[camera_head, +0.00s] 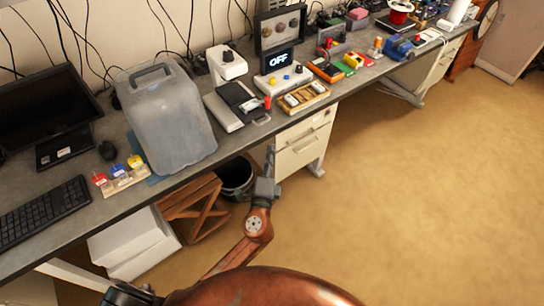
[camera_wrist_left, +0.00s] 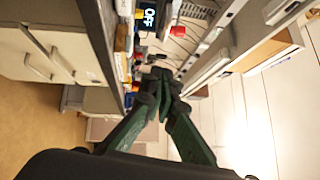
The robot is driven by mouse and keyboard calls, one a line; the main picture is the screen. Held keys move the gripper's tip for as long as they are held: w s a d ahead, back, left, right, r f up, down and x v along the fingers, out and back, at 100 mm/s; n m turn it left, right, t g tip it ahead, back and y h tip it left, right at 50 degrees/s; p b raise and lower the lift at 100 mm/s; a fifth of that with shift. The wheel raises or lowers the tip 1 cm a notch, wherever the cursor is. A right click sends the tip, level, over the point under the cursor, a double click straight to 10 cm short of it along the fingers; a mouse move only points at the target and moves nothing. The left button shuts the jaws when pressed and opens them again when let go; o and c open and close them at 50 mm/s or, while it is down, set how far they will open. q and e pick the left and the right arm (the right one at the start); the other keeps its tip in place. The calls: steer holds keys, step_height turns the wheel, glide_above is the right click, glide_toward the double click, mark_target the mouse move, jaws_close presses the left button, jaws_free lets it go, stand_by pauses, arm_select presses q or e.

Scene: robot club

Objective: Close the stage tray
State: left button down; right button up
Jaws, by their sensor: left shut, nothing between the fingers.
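A low white device with a dark sliding plate (camera_head: 238,98), which looks like the stage tray, sits near the front edge of the desk. A small clear piece lies on the plate, and a red knob stands at its right side. Whether the plate is fully out, I cannot tell. My left gripper (camera_head: 269,150) is in front of the desk edge, below and right of the plate, apart from it and empty. In the left wrist view its fingertips (camera_wrist_left: 162,82) are together. My right gripper is not in view.
An OFF display (camera_head: 279,60) stands behind a wooden tray (camera_head: 303,98) of small parts. A large grey translucent case (camera_head: 170,115) stands left of the plate. White drawers (camera_head: 302,145), a black bin (camera_head: 236,178) and a wooden crate (camera_head: 192,207) are below. Open floor lies right.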

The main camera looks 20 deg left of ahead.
arm_select(q)
steer(key=w+a+r, duration=0.1)
steer(key=w+a, duration=0.3)
steer(key=w, duration=0.3)
steer(key=shift+w+r, duration=0.15)
steer(key=shift+w, duration=0.15)
